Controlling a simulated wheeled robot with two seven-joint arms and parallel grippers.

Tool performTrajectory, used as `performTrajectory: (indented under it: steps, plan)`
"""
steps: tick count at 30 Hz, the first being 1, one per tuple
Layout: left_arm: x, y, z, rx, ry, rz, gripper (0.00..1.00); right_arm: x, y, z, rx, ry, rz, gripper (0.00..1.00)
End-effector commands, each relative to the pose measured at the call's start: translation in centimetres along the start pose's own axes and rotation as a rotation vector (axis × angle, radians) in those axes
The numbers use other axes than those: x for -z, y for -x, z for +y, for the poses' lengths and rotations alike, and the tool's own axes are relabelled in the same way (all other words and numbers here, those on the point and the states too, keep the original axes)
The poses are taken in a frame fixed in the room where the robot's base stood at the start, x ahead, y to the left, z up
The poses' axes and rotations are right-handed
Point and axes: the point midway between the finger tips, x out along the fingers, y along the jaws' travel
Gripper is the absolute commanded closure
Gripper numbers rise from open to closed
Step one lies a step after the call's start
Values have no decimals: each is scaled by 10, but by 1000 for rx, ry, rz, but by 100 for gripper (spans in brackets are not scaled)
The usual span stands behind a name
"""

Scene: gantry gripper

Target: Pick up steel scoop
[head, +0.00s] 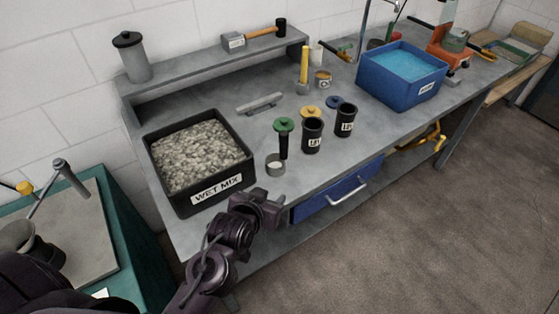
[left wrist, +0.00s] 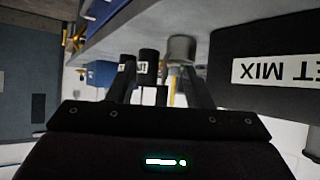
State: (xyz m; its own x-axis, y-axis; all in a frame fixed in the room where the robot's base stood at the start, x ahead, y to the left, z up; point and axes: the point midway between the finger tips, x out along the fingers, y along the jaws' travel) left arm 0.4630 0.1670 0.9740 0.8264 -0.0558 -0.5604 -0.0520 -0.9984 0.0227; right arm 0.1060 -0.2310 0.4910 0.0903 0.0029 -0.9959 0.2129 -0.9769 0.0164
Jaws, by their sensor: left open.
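A small round steel cup (head: 276,165), which looks like the steel scoop, stands near the bench's front edge, right of the black WET MIX tub (head: 163,189). In the left wrist view, which is upside down, the cup (left wrist: 181,48) shows beyond the spread fingers (left wrist: 160,90), nearer the right-hand finger. My right gripper is not in view.
A grey bar (head: 259,103) lies farther back. A blue water bin (head: 402,88) stands to the right. A blue drawer (head: 338,188) is under the bench edge.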

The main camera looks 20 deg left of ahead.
Motion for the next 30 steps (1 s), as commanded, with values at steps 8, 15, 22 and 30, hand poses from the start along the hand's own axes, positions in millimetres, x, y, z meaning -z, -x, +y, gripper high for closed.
performTrajectory:
  steps: [8,15,22,30]
  plan:
    - [64,-16,-3,114,34,427,54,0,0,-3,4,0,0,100]
    - [87,-12,-6,175,30,592,54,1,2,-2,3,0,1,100]
    - [102,-29,-10,178,30,598,54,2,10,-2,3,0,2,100]
    - [126,-55,-8,176,30,597,54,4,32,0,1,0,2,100]
